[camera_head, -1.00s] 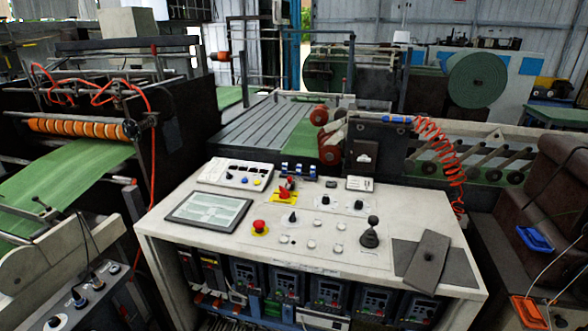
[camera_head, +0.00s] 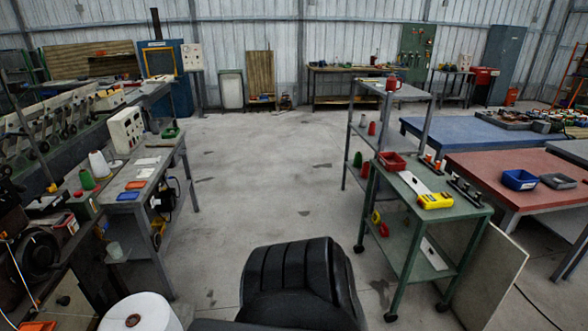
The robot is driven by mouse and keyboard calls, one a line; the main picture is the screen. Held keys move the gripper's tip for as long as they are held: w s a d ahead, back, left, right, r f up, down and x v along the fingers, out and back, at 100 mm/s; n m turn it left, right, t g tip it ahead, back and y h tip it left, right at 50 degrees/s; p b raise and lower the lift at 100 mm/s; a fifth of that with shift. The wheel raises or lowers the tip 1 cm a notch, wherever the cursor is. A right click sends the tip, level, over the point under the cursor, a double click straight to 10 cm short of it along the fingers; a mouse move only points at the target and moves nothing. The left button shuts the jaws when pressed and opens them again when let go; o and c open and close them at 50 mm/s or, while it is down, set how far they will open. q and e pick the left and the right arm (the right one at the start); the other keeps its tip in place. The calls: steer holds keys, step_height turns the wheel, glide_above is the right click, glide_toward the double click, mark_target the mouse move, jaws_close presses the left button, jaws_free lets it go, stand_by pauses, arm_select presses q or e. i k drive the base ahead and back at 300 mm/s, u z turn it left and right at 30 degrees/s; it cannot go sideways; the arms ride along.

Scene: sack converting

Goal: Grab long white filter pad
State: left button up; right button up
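A long white flat strip (camera_head: 413,182) lies on the top of the green wheeled cart (camera_head: 455,208) right of centre, between a red bin and a yellow tool. It looks like the filter pad, but it is too small to be certain. Another pale flat strip (camera_head: 433,254) lies on the cart's lower shelf. Small white flat pieces (camera_head: 147,160) lie on the grey bench at the left. Neither of my grippers shows in this view.
A black chair (camera_head: 295,280) stands close in front, with a white roll (camera_head: 140,313) at lower left. Open grey floor (camera_head: 265,175) lies between the left bench (camera_head: 140,185) and the cart. A red-topped table (camera_head: 520,180) and a pale panel (camera_head: 490,270) stand right.

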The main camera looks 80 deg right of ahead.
mark_target(414, 183)
steer(key=z, duration=4.1)
steer(key=i, duration=0.7)
steer(key=z, duration=0.8)
steer(key=i, duration=0.95)
steer(key=u, duration=0.45)
steer(key=i, duration=0.9)
steer(key=u, duration=0.7)
